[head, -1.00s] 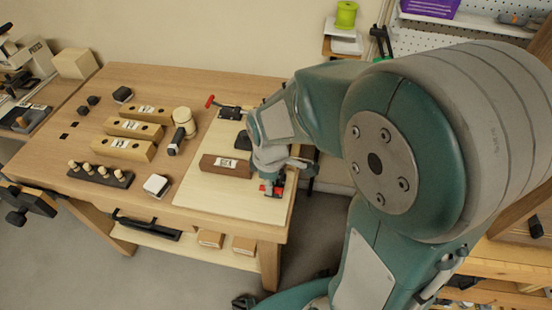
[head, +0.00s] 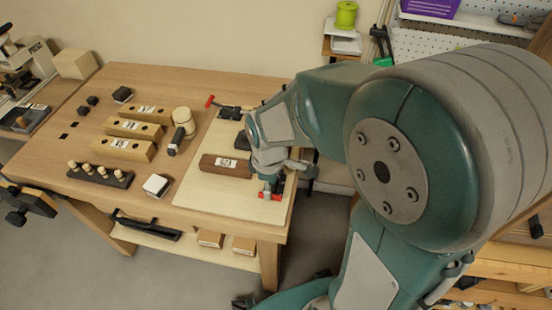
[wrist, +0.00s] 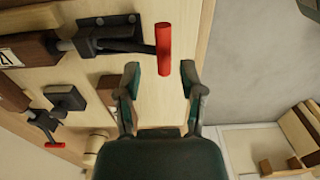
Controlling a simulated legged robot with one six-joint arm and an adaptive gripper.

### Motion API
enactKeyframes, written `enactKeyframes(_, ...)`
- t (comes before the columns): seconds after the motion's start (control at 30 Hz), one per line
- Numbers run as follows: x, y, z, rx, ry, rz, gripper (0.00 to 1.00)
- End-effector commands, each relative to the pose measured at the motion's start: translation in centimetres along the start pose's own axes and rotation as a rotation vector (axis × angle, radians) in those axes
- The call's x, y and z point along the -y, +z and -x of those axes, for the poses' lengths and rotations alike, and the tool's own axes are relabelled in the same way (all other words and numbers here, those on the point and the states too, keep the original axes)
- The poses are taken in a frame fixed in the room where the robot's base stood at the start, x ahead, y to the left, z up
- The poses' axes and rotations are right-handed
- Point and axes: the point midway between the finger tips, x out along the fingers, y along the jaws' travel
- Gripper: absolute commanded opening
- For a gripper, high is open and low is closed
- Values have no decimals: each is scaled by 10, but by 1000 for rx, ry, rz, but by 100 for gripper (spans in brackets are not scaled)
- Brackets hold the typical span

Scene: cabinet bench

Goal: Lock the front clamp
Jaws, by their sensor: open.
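The front clamp (wrist: 104,36) is black with a red handle (wrist: 163,48), and its arm reaches towards a dark wood block (wrist: 28,52). In the wrist view the handle lies just beyond and between my fingertips, at right angles to the clamp's arm. My gripper (wrist: 159,76) is open and holds nothing; I cannot tell if a finger touches the handle. In the head view the red handle (head: 270,196) shows below my gripper (head: 272,184), and the clamp body is mostly hidden behind my arm. The labelled block (head: 225,166) lies on the pale board (head: 215,200).
A second clamp (head: 229,112) with a red handle stands at the board's back. A black block (wrist: 65,97) sits between the clamps. Wooden blocks with holes (head: 130,130), a mallet (head: 182,122) and a peg rack (head: 100,175) are further left. The bench's right edge is near my gripper.

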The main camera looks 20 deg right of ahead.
Motion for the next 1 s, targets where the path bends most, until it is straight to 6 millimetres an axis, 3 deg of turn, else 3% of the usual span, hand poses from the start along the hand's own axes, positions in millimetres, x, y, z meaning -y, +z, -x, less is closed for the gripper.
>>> enactKeyframes(0.73, 0, 0, 52, -1, 1, 0, 51)
enactKeyframes(1.0, 0, 0, 57, 0, 0, 0, 51)
